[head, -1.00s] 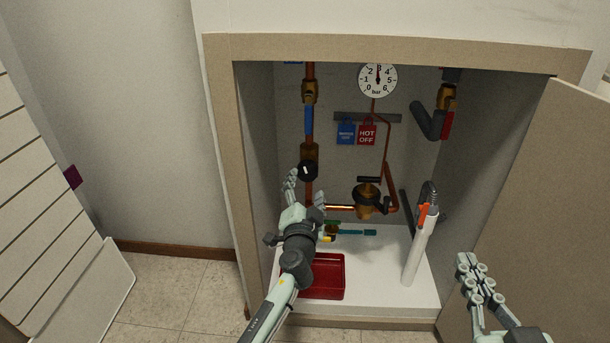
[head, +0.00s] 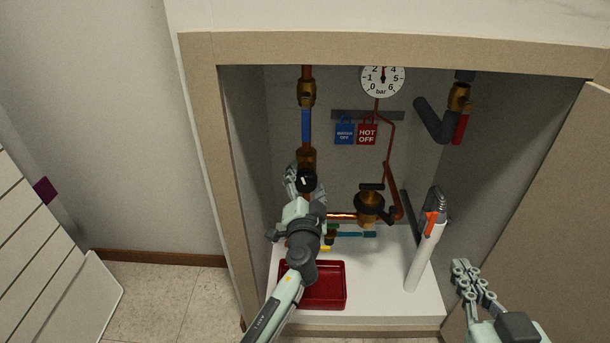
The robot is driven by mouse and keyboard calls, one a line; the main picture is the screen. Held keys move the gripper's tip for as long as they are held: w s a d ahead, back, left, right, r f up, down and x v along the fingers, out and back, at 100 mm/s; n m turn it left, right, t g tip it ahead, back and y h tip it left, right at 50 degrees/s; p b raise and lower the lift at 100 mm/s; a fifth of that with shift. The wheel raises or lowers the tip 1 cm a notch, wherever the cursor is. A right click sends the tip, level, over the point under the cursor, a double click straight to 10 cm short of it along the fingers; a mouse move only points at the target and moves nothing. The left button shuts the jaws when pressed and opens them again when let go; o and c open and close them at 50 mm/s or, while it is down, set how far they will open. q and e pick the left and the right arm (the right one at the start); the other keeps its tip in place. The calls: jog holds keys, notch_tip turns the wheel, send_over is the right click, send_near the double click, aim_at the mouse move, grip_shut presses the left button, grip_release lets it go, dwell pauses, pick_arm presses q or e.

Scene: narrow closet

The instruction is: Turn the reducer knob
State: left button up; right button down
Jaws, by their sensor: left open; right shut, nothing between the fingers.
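The reducer knob (head: 306,180) is a black round knob with a white mark. It sits low on the vertical copper pipe at the left inside the closet. My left gripper (head: 305,186) is open and right at the knob, with one finger on its left and the other lower right. I cannot tell whether the fingers touch it. The pressure gauge (head: 382,80) on the back wall reads about 3 bar. My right gripper (head: 472,277) is shut and empty, outside the closet at the lower right.
A red tray (head: 335,303) lies on the closet floor below my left arm. A white and orange tube-like tool (head: 426,245) stands at the right. A brass valve (head: 369,208) is right of the knob. Blue and red tags (head: 366,133) hang behind. The open door (head: 560,200) bounds the right.

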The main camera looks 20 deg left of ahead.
aim_at(307, 140)
jog(key=shift+s+f, duration=0.1)
pick_arm(q)
jog(key=c, duration=1.2)
jog(key=shift+o, duration=0.2)
jog(key=shift+m, duration=0.6)
jog(key=o, duration=1.2)
jog(key=shift+c, duration=0.2)
pick_arm(e)
jog(key=shift+w+a+r+t+y, duration=0.1)
jog(key=shift+a+r+t+y, duration=0.15)
jog(key=shift+r, duration=0.25)
jog(key=shift+w+a+r+t+y, duration=0.15)
jog(key=shift+a+r, duration=0.1)
jog(key=shift+r, duration=0.2)
jog(key=shift+s, duration=0.1)
pick_arm(q)
notch_tip(307, 140, up, 10)
jog(key=shift+r, duration=0.1)
